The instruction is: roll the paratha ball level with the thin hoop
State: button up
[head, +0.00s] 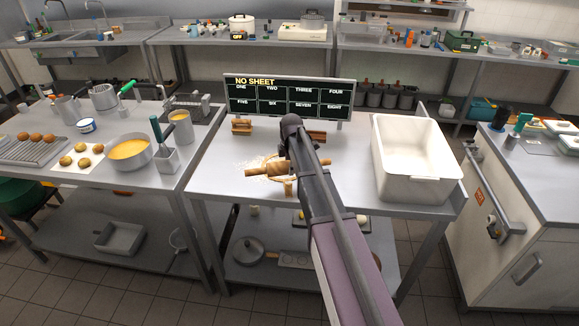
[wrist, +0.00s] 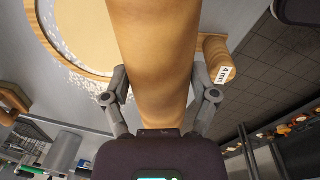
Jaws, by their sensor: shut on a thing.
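My gripper (wrist: 160,88) is shut on a wooden rolling pin (wrist: 155,45), with one finger on each side of its barrel. In the head view the pin (head: 262,170) lies across the floured patch on the middle table; my arm hides the gripper there. A thin wooden hoop (wrist: 47,40) shows at upper left in the wrist view, partly under the pin. Pale dough (wrist: 88,22) fills much of what shows inside it, with white flour around. A wooden peg marked "4 mm" (wrist: 216,58) is at the hoop's right; I cannot tell whether they are joined.
A sign reading "NO SHEET" (head: 288,98) stands at the table's back. Wooden pieces (head: 242,127) sit before it. A deep white tub (head: 415,160) fills the right end. Dough balls (head: 84,162) and a yellow-filled bowl (head: 129,152) are on the left table. The middle table's front left is clear.

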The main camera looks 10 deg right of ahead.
jog(key=shift+f+b, duration=1.9)
jog(key=shift+f, duration=0.3)
jog(key=shift+f, duration=0.25)
jog(key=o, duration=1.2)
jog(key=shift+r, duration=0.15)
jog(key=shift+s+r+p, duration=0.2)
jog(key=shift+r+p, duration=1.45)
jog(key=shift+r, duration=0.1)
jog(key=shift+s+r+p, duration=0.2)
jog(key=shift+r+p, duration=1.45)
jog(key=shift+r, duration=0.05)
